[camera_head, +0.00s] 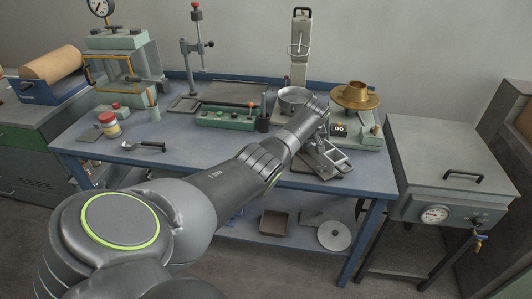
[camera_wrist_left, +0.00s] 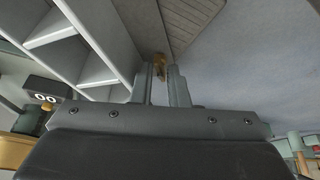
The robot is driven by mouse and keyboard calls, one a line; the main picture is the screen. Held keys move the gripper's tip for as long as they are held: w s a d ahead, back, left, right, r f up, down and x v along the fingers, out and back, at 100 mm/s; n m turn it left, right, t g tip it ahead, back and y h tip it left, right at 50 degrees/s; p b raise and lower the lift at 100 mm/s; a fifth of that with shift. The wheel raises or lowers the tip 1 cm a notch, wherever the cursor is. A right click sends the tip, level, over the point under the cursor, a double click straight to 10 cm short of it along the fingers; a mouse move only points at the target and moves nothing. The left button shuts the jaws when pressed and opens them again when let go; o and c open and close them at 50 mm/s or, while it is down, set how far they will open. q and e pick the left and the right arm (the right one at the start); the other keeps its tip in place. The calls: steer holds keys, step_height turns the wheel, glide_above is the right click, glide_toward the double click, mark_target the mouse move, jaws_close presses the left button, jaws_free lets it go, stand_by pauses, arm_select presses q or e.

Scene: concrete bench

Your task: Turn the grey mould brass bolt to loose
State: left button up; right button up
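The grey mould (camera_head: 334,166) stands at the front right of the blue bench, partly hidden by my left arm. In the left wrist view its pale walls and open compartments (camera_wrist_left: 84,48) fill the upper left. The small brass bolt (camera_wrist_left: 160,62) shows at the mould's wall, at the tips of my left gripper (camera_wrist_left: 162,74). The two fingers stand a narrow gap apart with the bolt in line with that gap. I cannot tell whether they touch it. In the head view my left gripper (camera_head: 312,142) is over the mould. My right gripper is not in view.
A brass funnel-shaped pan (camera_head: 355,95) on a green device stands behind the mould, and a steel bowl (camera_head: 293,98) is to its left. A green block with knobs (camera_head: 225,117) and a scoop (camera_head: 145,146) lie farther left. A grey cabinet (camera_head: 440,150) stands right of the bench.

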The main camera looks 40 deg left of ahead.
arm_select(q)
steer(key=shift+s+a+f+m+t, duration=0.15)
steer(key=shift+m+t, duration=0.15)
steer(key=shift+m, duration=0.6)
steer(key=shift+f+m+h+b, duration=0.1)
steer(key=shift+m+h+b, duration=0.4)
steer(key=shift+m+b, duration=0.35)
steer(key=shift+a+m+t+h+b, duration=0.1)
steer(key=shift+m+t+h+b, duration=0.25)
steer(key=shift+m+b, duration=0.55)
steer(key=v, duration=1.8)
steer(key=s+d+f+m, duration=0.1)
steer(key=s+d+f, duration=0.1)
steer(key=s+f, duration=0.35)
steer(key=s+d+f+m, duration=0.1)
steer(key=s+f+m, duration=0.15)
steer(key=f, duration=0.65)
steer(key=s+d+f, duration=0.2)
steer(key=s+f, duration=0.4)
steer(key=s, duration=0.2)
steer(key=s+d+f, duration=0.2)
steer(key=s+f, duration=0.3)
steer(key=s, duration=0.3)
steer(key=shift+d+f+m+p, duration=0.3)
steer(key=shift+d+f+m, duration=0.1)
steer(key=shift+h, duration=0.25)
